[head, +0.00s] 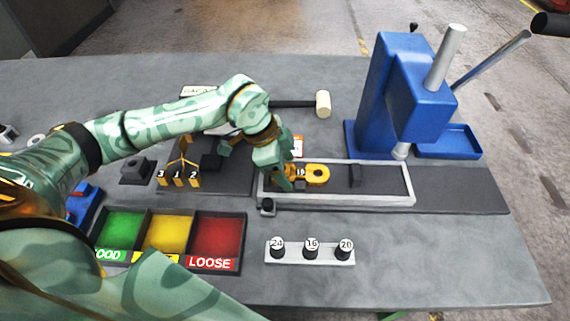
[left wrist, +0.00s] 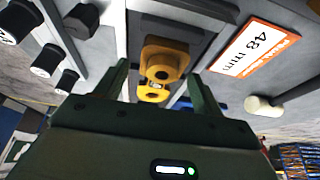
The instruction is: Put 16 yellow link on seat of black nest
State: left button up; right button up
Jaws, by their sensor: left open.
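A yellow link (head: 318,174) with a round hole lies flat inside a pale rectangular frame (head: 411,187) with a dark floor. A small number tag shows at its left end, too small to read surely. My left gripper (head: 284,180) is at that left end, pointing down. In the left wrist view the link (left wrist: 164,62) lies ahead between the open fingers (left wrist: 157,82), with a gap on each side. A dark block (head: 355,175) stands in the frame right of the link; I cannot tell whether it is part of the black nest. My right gripper is not in view.
Yellow pieces numbered 3, 1 and 2 (head: 178,180) stand left of my gripper. A green, yellow and red sorting tray (head: 243,228) and a rack (head: 310,257) of black plugs marked 24, 16, 20 are in front.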

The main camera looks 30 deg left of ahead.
pick_arm(q)
jog(key=p+v, duration=0.1)
jog(key=v, duration=1.1)
jog(key=shift+p, duration=0.35)
jog(key=shift+r, duration=0.1)
